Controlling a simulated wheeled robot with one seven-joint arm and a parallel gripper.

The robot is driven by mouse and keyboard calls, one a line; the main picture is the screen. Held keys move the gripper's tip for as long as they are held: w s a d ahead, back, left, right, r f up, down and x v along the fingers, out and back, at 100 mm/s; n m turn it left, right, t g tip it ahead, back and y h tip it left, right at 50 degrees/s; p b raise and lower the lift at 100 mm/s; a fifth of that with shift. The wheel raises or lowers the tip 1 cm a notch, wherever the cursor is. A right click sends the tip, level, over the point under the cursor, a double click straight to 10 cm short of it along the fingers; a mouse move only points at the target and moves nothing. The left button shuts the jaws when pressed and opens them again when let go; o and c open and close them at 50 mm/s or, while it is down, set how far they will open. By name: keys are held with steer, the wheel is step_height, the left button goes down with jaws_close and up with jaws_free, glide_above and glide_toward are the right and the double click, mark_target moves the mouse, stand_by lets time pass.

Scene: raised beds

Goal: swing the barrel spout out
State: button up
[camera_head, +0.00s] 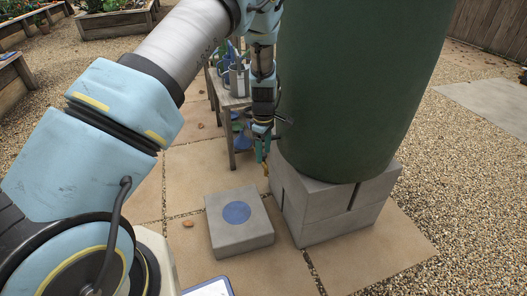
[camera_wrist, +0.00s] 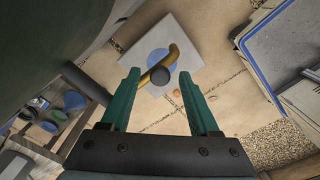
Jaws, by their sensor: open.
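The large dark green barrel (camera_head: 360,80) stands upright on grey blocks and fills the upper left of the wrist view (camera_wrist: 40,30). The brass-coloured spout (camera_wrist: 173,52) shows in the wrist view between my fingertips, with a dark round knob over its middle. A dark pipe (camera_wrist: 84,80) runs from the barrel side toward my left finger, which hides its end. In the head view only a small bit of the spout (camera_head: 266,169) shows below my gripper (camera_head: 262,152). My gripper (camera_wrist: 158,75) is open, its green fingers apart on either side of the spout. Contact cannot be told.
A grey slab with a blue disc (camera_head: 237,213) lies on the paving below the spout. The grey blocks (camera_head: 325,215) under the barrel stand close on the right. A small wooden table (camera_head: 231,101) with cans stands behind my gripper.

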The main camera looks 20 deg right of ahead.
steer(key=shift+c, duration=0.3)
jaws_close()
stand_by(1.1)
